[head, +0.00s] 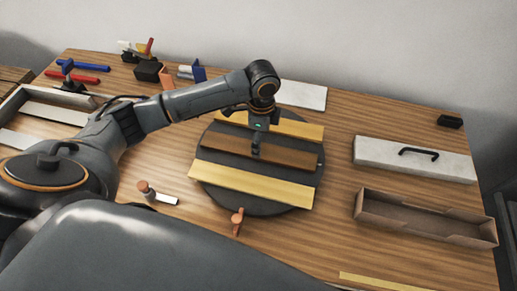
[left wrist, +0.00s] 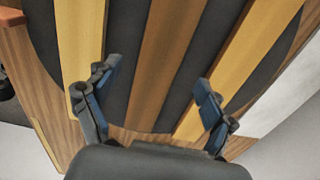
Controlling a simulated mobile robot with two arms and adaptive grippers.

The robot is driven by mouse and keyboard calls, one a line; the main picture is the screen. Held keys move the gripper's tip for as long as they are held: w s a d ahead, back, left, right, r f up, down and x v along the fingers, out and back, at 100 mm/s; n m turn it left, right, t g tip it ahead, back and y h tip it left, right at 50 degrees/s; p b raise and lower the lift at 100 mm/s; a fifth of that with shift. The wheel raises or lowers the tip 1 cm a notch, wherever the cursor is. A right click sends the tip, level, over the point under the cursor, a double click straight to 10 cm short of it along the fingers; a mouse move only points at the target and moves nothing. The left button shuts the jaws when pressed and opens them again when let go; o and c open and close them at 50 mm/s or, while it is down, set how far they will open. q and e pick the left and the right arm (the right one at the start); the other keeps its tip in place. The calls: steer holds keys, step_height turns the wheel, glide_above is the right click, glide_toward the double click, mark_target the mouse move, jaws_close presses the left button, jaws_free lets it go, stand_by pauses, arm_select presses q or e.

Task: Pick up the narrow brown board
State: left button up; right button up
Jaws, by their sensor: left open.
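The narrow brown board (head: 293,156) lies on a round dark disc (head: 215,146) on the wooden table, between two yellow boards. My left gripper (head: 256,151) points down over the middle of the brown board. In the left wrist view the brown board (left wrist: 167,55) runs between the two spread fingers of my left gripper (left wrist: 157,75), with a gap on each side. The gripper is open and empty. I cannot tell how high the fingertips are above the board. My right gripper is not in view.
One yellow board (head: 250,184) lies in front of the brown one, another yellow board (head: 297,129) behind it. A long open box (head: 425,217) and a pale lid with a black handle (head: 380,154) lie at the right. An orange-topped tool (head: 237,222) lies by the disc's front edge.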

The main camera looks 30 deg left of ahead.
arm_select(q)
steer(key=f, duration=0.1)
steer(key=a+f, duration=0.1)
steer(key=f, duration=0.1)
steer(key=shift+s+f+p, duration=0.15)
steer(key=shift+f+p, duration=0.15)
steer(key=shift+p, duration=0.1)
steer(key=shift+f, duration=0.4)
steer(key=shift+c, duration=0.2)
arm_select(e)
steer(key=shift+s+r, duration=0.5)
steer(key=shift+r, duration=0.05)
arm_select(q)
steer(key=c, duration=1.4)
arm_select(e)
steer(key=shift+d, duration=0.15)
arm_select(q)
steer(key=shift+r, duration=0.1)
